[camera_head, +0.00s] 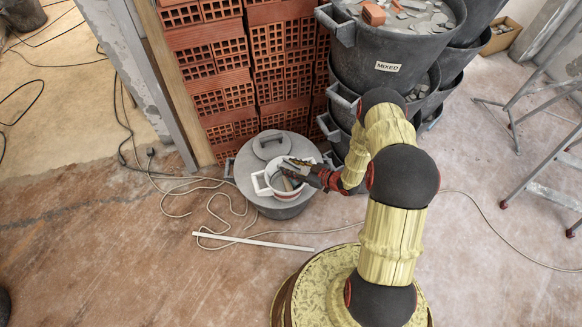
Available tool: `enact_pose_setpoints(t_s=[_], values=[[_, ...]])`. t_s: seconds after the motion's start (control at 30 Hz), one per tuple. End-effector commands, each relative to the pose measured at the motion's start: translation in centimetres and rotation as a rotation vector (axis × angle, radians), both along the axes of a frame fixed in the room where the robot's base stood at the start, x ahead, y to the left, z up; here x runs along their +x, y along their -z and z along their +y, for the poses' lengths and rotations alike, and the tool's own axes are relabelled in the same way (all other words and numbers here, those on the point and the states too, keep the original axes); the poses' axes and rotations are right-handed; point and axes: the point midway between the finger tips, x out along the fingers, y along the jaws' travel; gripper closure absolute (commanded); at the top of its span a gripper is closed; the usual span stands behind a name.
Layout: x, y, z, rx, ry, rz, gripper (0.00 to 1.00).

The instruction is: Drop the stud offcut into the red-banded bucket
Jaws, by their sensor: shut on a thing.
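My gripper (291,171) is at the mouth of a small pale bucket (280,190), fingers pointing left. It is shut on a small pale grey piece (300,162), which looks like the stud offcut but is too small to be sure. The fingers hide part of the bucket's mouth, and I cannot tell how deep the piece is. The small bucket stands on the grey lid (248,179) of a larger bin. A thin reddish line seems to run along its side, but I cannot clearly make out a band. Some grey and brownish bits show inside it.
A dark bucket marked MIXED (387,67), full of rubble, tops a stack at the right. Hollow red bricks (254,68) stand behind the lidded bin. A white strip (252,241) and a loose cable (172,206) lie on the floor. A stepladder (540,165) stands far right.

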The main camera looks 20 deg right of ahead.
Motion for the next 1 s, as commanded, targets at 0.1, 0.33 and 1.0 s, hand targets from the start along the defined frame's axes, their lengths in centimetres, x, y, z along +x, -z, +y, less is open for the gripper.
enact_pose_setpoints(t_s=[0.1, 0.33, 1.0], values=[[0.0, 1.0, 0.0, 0.0, 0.001, 0.0, 0.9], [0.0, 3.7, 0.0, 0.0, 0.001, 0.001, 0.9], [0.0, 5.5, 0.0, 0.0, 0.002, 0.0, 0.56]])
